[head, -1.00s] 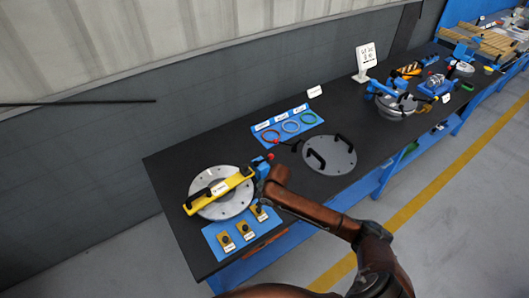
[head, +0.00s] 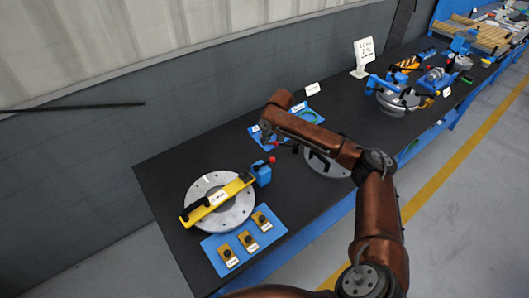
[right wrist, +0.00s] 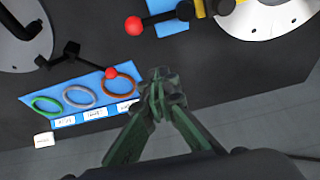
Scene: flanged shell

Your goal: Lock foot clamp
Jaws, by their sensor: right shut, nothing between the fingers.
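The foot clamp (head: 263,174) is a blue block with a red-knobbed black lever, at the right end of a yellow bar (head: 218,198). The bar lies across a round grey flanged shell (head: 238,212). In the right wrist view the clamp's red knob (right wrist: 133,26) sits on its lever, which points away from the yellow bar (right wrist: 215,6). My right gripper (right wrist: 158,85) is shut and empty, apart from the clamp. In the head view it (head: 268,137) hangs near the ring mat, small and partly hidden by my arm. My left gripper is not in view.
A black bent part with a red ball (right wrist: 110,73) is beside the gripper in the wrist view. A round plate with black handles (head: 325,166) is partly behind my arm. A blue mat (head: 215,243) carries yellow blocks.

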